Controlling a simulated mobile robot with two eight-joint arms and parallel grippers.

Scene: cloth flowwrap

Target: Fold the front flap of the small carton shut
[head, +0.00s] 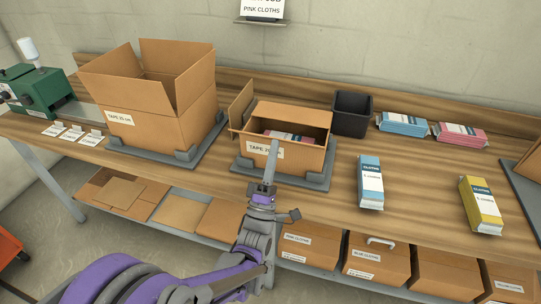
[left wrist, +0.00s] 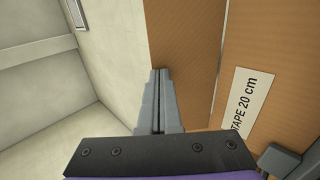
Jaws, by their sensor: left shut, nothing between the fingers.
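The small carton (head: 313,158) stands on a grey base on the bench, with a "TAPE 20 cm" label on its front wall. Its top is partly open and a pink pack (head: 284,135) shows inside. A side flap (head: 241,106) stands up at its left. The front flap cannot be told clearly from the front wall in the head view. My left gripper (head: 273,147) is shut and empty, its tip at the carton's front upper edge, covering part of the label. In the left wrist view the closed fingers (left wrist: 159,76) lie beside a brown cardboard panel (left wrist: 184,35); contact is unclear.
A large open carton (head: 180,118) stands to the left on its own grey base. A black bin (head: 351,113) is behind right. Blue (head: 370,180) and yellow (head: 480,203) packs lie on the right, with more packs behind. Bare bench lies between them.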

